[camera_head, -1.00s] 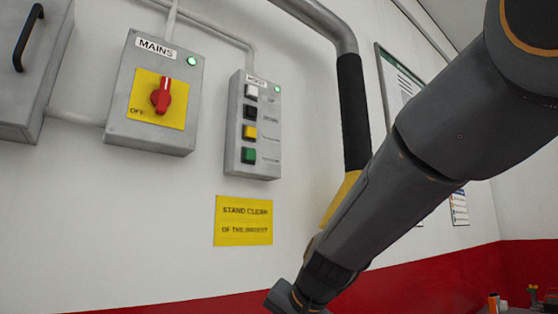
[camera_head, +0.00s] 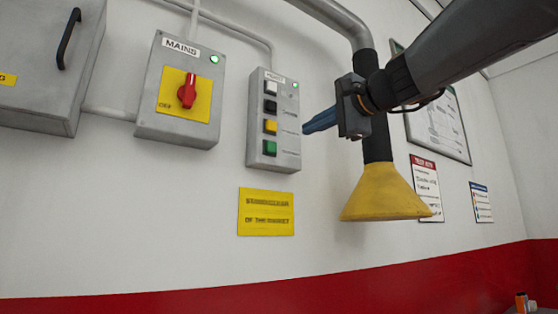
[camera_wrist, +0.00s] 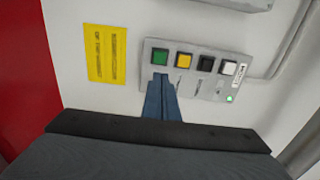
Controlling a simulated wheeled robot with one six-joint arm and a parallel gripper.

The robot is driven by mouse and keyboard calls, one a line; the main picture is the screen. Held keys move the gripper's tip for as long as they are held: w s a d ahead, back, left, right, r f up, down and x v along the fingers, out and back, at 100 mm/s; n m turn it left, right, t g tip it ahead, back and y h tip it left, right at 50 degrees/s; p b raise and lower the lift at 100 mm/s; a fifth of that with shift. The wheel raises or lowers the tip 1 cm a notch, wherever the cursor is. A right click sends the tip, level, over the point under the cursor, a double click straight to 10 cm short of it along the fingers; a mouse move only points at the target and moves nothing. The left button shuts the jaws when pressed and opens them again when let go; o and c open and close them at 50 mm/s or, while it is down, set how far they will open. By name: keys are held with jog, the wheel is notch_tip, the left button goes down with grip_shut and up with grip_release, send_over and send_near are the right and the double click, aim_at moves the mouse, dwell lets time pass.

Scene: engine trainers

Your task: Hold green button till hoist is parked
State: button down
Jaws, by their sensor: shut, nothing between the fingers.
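The hoist control box (camera_head: 287,150) is a narrow grey panel on the white wall, with a small green light lit at its top. Its buttons run white, black, yellow and green from top to bottom. The green button (camera_head: 270,148) is lowest; it also shows in the wrist view (camera_wrist: 160,57). My gripper (camera_head: 306,130) is shut and empty, its blue fingers pointing left at the box from the right. In the wrist view the fingertips (camera_wrist: 161,77) lie just below the green button in the picture; contact cannot be told. The hoist itself is not in view.
A grey MAINS box (camera_head: 180,90) with a red rotary switch (camera_head: 187,92) is left of the panel. A yellow sign (camera_head: 266,212) hangs below. A black pipe with a yellow funnel (camera_head: 385,195) stands right, close to my wrist.

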aim_at(272, 147)
jog(key=shift+a, duration=0.15)
jog(key=p+x, duration=0.5)
jog(key=x, duration=0.9)
jog(key=shift+a, duration=0.1)
